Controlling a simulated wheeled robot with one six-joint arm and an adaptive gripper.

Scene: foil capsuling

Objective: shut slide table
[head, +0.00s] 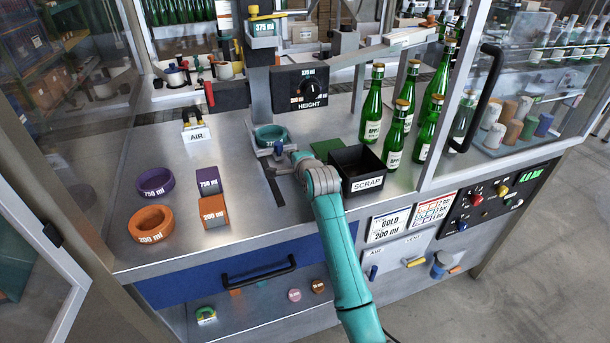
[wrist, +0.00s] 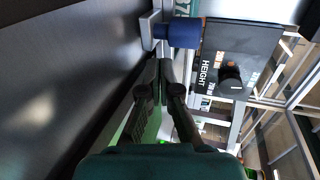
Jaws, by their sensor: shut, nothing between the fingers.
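The slide table (head: 262,152) is a small grey metal carriage below the HEIGHT panel, with a teal ring marked 375 (head: 270,137) on it. A dark slot (head: 275,186) runs in the worktop in front of it. A blue cylindrical knob (wrist: 184,33) on a grey plate shows in the wrist view, just beyond my fingertips. My gripper (wrist: 166,64) is shut and empty, its fingers together, with a small gap seeming to separate them from the knob. In the head view my gripper (head: 288,162) is beside the carriage's front right, partly hidden by my wrist. Contact cannot be told.
A black SCRAP bin (head: 357,166) stands right of my wrist, with several green bottles (head: 397,135) behind it. The HEIGHT panel (head: 306,86) is above the carriage. Orange and purple rings (head: 154,183) lie left. The glass door (head: 30,240) stands open.

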